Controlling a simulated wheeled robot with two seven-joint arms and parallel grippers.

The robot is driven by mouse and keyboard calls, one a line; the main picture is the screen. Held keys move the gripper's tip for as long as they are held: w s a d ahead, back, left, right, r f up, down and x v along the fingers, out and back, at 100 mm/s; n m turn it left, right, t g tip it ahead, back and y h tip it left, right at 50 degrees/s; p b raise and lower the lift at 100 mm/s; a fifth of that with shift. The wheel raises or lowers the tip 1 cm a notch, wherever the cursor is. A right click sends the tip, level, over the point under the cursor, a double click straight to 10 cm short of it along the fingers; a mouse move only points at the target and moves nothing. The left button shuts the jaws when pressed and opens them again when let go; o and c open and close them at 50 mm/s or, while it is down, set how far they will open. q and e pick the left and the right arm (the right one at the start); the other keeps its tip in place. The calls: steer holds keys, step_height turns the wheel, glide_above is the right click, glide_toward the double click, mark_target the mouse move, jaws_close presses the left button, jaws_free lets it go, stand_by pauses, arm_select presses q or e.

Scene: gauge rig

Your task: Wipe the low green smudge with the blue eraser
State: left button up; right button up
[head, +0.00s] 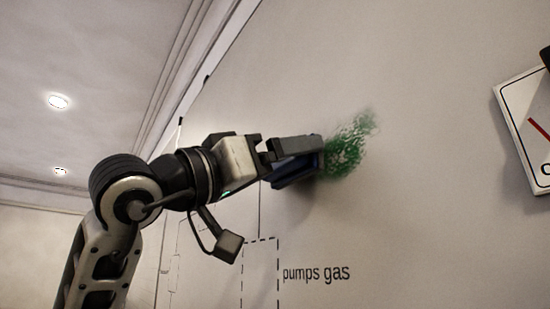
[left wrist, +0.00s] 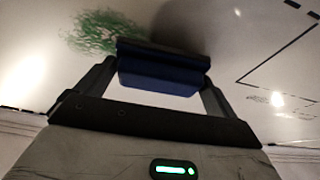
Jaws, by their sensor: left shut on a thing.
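The green smudge (head: 350,145) is on the pale wall panel, just right of the eraser in the head view. It also shows in the left wrist view (left wrist: 103,32), at the upper left. My left gripper (head: 300,150) is shut on the blue eraser (head: 298,172). In the left wrist view the eraser (left wrist: 160,72) spans between the two fingers, its dark pad side toward the panel. The eraser is at or very close to the panel surface, by the smudge's left edge; I cannot tell whether it touches. My right gripper is not in view.
The panel (head: 430,220) is mostly bare to the right of the smudge. Printed words "pumps gas" (head: 316,273) and a dashed outline (head: 261,240) are below. A white gauge card (head: 515,115) with a red line is at the right edge.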

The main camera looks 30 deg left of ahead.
arm_select(q)
steer(key=shift+w+d, duration=0.25)
steer(key=shift+w, duration=0.3)
